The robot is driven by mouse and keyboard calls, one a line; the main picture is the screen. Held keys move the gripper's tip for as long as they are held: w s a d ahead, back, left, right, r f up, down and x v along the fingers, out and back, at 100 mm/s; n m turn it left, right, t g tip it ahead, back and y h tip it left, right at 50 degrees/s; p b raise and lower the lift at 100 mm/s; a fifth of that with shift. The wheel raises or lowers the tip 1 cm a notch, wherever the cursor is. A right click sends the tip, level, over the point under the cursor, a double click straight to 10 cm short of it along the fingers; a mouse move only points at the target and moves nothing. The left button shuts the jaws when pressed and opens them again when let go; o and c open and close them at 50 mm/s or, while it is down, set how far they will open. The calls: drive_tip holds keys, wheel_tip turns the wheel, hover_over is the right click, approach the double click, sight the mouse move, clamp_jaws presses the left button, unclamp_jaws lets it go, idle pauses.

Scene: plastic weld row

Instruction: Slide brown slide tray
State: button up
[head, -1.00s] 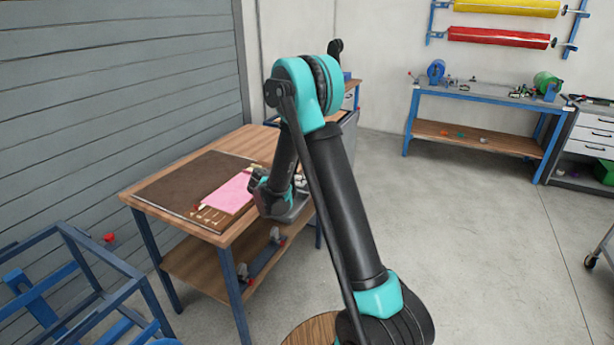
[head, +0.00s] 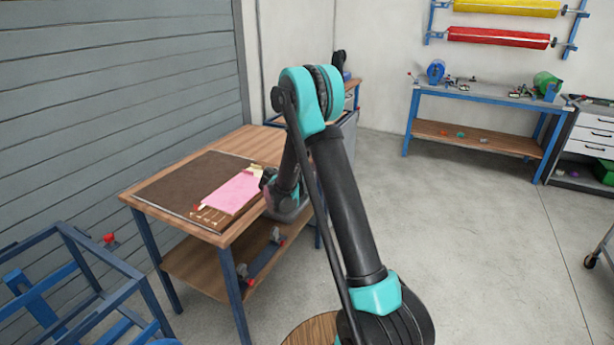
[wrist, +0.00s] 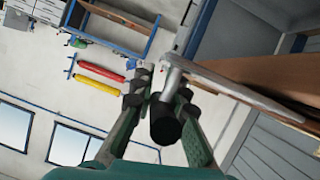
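A dark brown flat tray or board (head: 185,180) lies on top of the wooden table in the head view; I cannot tell for certain that it is the slide tray. In the wrist view, a black round handle (wrist: 166,125) on a grey post joins a grey metal bar (wrist: 235,88) along a brown wooden edge. My gripper (wrist: 165,90) has one finger on each side of the handle, drawn in close and seemingly shut on it. Finger contact is partly hidden by the handle. In the head view, my arm hides the fingertips, beside the table's right edge.
A pink sheet (head: 233,194) lies on the brown board. The wooden table (head: 250,143) has a lower shelf with red-and-grey parts. A blue frame (head: 75,290) stands front left. A blue bench (head: 480,100) is at the back.

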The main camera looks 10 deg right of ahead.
clamp_jaws()
drive_tip(key=w+a, duration=0.1)
drive_tip(key=a, duration=0.1)
drive_tip(key=w+a, duration=0.2)
drive_tip(key=o, duration=0.7)
unclamp_jaws()
drive_tip(key=shift+s, duration=0.1)
drive_tip(key=shift+o, duration=0.2)
drive_tip(key=v, duration=1.2)
drive_tip(key=shift+s, duration=0.15)
